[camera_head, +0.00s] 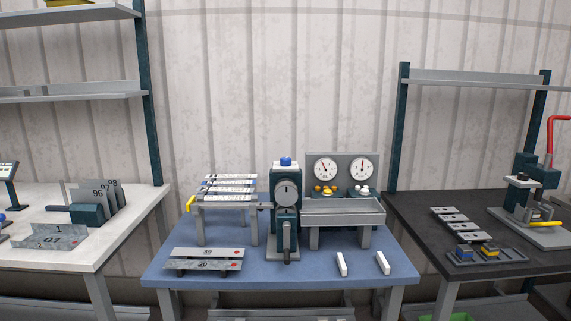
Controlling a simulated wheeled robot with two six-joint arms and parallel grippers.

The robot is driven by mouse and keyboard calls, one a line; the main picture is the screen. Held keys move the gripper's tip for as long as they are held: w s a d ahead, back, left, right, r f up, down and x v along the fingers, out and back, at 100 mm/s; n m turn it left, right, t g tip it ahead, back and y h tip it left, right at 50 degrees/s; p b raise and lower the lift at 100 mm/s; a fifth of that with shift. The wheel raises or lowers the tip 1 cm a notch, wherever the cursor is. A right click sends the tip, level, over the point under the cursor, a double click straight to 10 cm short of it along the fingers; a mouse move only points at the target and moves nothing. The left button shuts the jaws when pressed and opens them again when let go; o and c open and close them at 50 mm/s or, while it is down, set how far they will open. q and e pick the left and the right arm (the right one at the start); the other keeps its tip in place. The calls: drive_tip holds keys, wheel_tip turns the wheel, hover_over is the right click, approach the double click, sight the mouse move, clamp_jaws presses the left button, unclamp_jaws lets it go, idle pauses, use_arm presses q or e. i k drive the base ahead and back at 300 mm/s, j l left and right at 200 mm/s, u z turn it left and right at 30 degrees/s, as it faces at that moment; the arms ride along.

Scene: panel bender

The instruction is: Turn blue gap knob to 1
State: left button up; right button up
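The blue gap knob (286,161) sits on top of the dark green and grey panel bender (285,215), which stands in the middle of the blue table. A round grey dial (287,193) with a dark mark is on the bender's front, above a dark lever (287,240). Any numbers around the blue knob are too small to read, so I cannot tell its setting. Neither of my grippers is in view, and nothing touches the knob.
Behind the bender at right is a panel with two gauges (325,168) over a grey tray (343,208). A rack of strips (230,187) stands at left. Numbered plates (207,253) and two white bars (342,263) lie on the blue table (312,273).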

sight(284, 162)
drive_tip(key=z, duration=0.25)
drive_tip(key=i+j+z, duration=0.15)
drive_tip(key=j+z, duration=0.25)
drive_tip(key=i+j+z, duration=0.1)
drive_tip(key=z, duration=0.3)
drive_tip(key=j+z, duration=0.8)
